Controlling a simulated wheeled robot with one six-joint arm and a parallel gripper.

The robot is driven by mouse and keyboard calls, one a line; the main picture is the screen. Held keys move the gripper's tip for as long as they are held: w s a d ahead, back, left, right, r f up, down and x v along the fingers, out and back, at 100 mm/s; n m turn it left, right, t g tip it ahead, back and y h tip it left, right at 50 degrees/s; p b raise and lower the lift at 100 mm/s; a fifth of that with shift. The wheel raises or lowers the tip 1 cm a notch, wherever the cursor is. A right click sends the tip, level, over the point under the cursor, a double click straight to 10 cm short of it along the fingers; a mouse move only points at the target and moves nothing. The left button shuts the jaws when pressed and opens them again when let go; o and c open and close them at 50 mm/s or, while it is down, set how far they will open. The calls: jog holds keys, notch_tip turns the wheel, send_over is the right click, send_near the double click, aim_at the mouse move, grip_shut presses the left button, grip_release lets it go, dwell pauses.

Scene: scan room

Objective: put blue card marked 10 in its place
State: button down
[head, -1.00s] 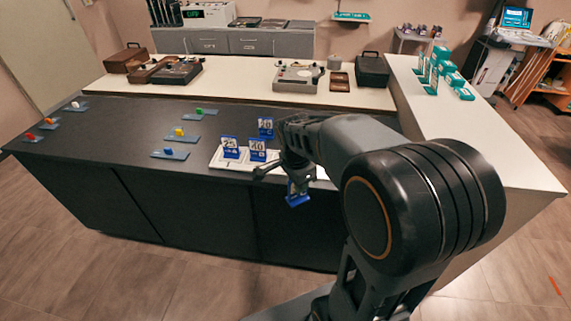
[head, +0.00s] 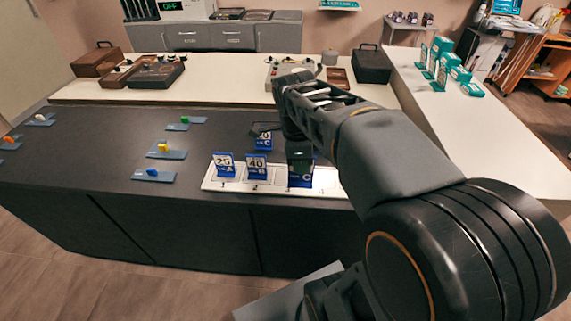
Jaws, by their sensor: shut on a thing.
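My gripper (head: 300,158) points down over the white numbered rack (head: 240,187) on the black counter. It is shut on a blue card (head: 301,181). The card's lower part shows a white letter C; its number is hidden by the gripper. The card is upright at the rack's third position, right of the other two cards; I cannot tell if it is seated. A blue card marked 25 and A (head: 224,165) stands at position 1, and one marked 40 and B (head: 257,166) at position 2. The rack's right end is partly behind my arm.
Another blue card (head: 263,136) stands behind the rack, partly covered by a dark shape. Small blue plates with coloured pieces, such as the yellow piece (head: 163,148), lie to the left. A white counter (head: 220,92) runs behind.

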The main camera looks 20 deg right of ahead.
jog(key=shift+w+d+f, duration=0.5)
jog(key=shift+w+f, duration=1.6)
jog(key=shift+w+d+f, duration=0.55)
jog(key=shift+w+f, duration=1.5)
jog(key=shift+w+d+f, duration=0.5)
jog(key=shift+w+f, duration=1.6)
jog(key=shift+f, duration=0.15)
jog(key=c, duration=1.2)
grip_release()
jog(key=shift+o, duration=0.2)
